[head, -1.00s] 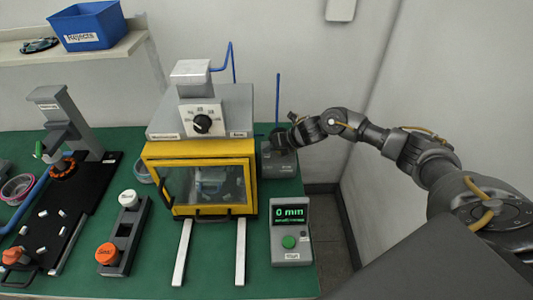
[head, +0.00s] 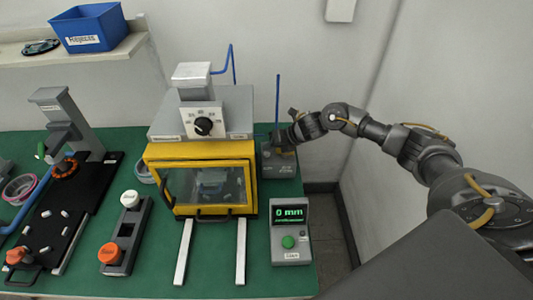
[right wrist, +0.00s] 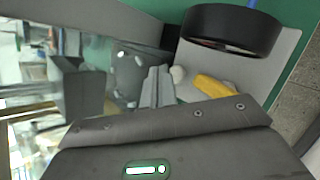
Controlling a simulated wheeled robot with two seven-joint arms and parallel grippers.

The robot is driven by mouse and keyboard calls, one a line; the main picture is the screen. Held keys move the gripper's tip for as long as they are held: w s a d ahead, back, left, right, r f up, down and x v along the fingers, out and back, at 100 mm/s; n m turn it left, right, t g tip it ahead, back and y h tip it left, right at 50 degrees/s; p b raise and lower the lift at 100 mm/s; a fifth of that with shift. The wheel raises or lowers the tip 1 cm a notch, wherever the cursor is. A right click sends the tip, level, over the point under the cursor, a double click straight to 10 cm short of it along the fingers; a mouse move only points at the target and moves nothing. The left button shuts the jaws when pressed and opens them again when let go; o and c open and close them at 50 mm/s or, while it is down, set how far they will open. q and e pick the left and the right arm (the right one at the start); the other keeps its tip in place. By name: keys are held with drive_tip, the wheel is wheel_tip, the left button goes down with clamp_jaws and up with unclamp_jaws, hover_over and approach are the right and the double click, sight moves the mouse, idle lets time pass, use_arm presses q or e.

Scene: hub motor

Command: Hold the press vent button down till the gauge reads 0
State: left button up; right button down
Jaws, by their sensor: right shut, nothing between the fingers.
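The press (head: 200,150) is a yellow-framed box with a clear door, a grey top and a black dial. A grey box (head: 283,170) with a blue tube stands against its right side. My right gripper (head: 279,140) is over this box, shut and empty. In the right wrist view its fingertips (right wrist: 157,88) point down beside a white round knob (right wrist: 178,74) and a yellow piece (right wrist: 214,87). A black round housing (right wrist: 230,30) stands beyond them. I cannot tell which part is the vent button, or whether the fingertips touch it. No gauge face is readable. My left gripper is out of view.
A grey display unit (head: 290,235) reads 0 mm and has a green button. Two white rails (head: 240,252) run forward from the press. A black fixture (head: 50,230) and an orange-and-white button block (head: 122,240) stand left. A blue rejects bin (head: 88,27) sits on the shelf.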

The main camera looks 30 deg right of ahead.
sight(269, 155)
drive_tip(key=shift+r+p, duration=1.45)
drive_tip(key=shift+r, duration=0.95)
drive_tip(key=shift+a, duration=0.1)
